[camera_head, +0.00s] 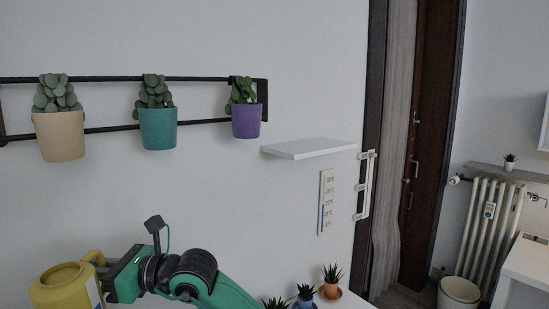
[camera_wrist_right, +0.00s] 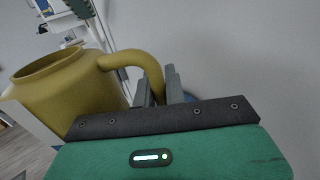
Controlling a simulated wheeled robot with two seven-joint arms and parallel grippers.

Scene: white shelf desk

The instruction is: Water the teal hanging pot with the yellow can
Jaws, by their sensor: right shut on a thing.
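The teal pot (camera_head: 158,129) with a green plant hangs from the black wall rack, between a beige pot and a purple pot. The yellow can (camera_head: 66,287) is at the lower left of the head view, below the pots and to the left of the teal one. My right gripper (camera_head: 104,272) is shut on the can's handle. The wrist view shows the can (camera_wrist_right: 68,92) roughly upright, with its open top and curved handle; the fingers (camera_wrist_right: 160,88) are at the handle. The can's lower part is cut off in the head view. My left gripper is not in view.
The beige pot (camera_head: 59,136) and purple pot (camera_head: 246,121) hang on the same black rack (camera_head: 200,79). A white wall shelf (camera_head: 308,148) juts out at right. Small potted plants (camera_head: 331,284) stand low near the bottom centre. The wall below the teal pot is clear.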

